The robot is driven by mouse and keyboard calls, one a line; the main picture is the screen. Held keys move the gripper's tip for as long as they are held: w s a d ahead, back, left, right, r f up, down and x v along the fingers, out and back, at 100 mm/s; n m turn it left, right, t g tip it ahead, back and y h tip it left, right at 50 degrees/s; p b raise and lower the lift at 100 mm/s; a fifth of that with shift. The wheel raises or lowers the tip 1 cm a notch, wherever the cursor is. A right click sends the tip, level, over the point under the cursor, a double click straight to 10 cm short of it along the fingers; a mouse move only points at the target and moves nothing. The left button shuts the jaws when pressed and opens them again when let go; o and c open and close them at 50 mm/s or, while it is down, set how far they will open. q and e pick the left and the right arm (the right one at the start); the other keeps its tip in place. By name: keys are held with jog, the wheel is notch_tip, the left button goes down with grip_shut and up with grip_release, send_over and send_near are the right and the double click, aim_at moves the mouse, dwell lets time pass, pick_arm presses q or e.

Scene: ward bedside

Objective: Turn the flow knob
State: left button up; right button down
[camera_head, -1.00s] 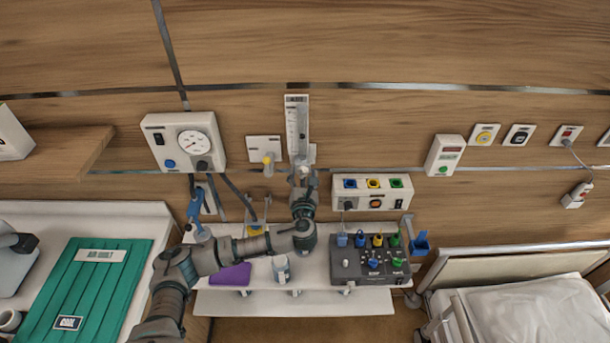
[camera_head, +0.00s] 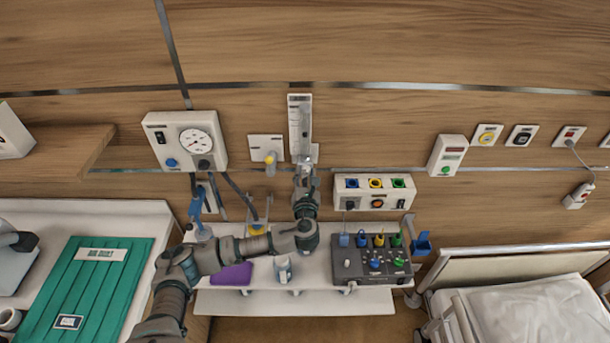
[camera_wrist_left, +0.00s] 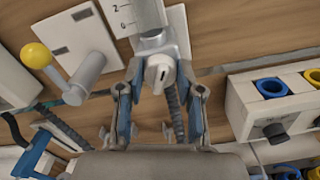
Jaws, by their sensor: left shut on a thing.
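The flowmeter (camera_head: 301,120), a white scaled plate with a clear tube, is mounted on the wood wall at centre. Its flow knob (camera_wrist_left: 161,74) is a small whitish knob with a dark mark, below the scale in the left wrist view. My left gripper (camera_head: 306,172) reaches up to the bottom of the flowmeter and hides the knob in the head view. In the left wrist view its two fingers (camera_wrist_left: 161,92) stand on either side of the knob, shut on it. My right gripper is not in view.
A gauge box (camera_head: 186,141) is left of the flowmeter. A wall outlet with a yellow-tipped knob (camera_head: 268,155) sits close beside it. A socket box (camera_head: 374,192) is to the right. Below is a shelf (camera_head: 255,303) with a purple cloth, a cup and a grey control box (camera_head: 370,266).

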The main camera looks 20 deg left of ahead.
pick_arm(q)
jog(key=shift+r, duration=0.3)
jog(key=shift+w, duration=0.1)
jog(key=shift+r, duration=0.1)
dwell(0.3)
jog(key=o, duration=1.1)
jog(key=shift+o, duration=0.2)
jog(key=shift+d, duration=0.1)
jog(key=shift+f, duration=0.25)
jog(key=shift+s+d, duration=0.1)
jog(key=shift+s, duration=0.3)
jog(key=v, duration=1.1)
jog(key=shift+s, duration=0.15)
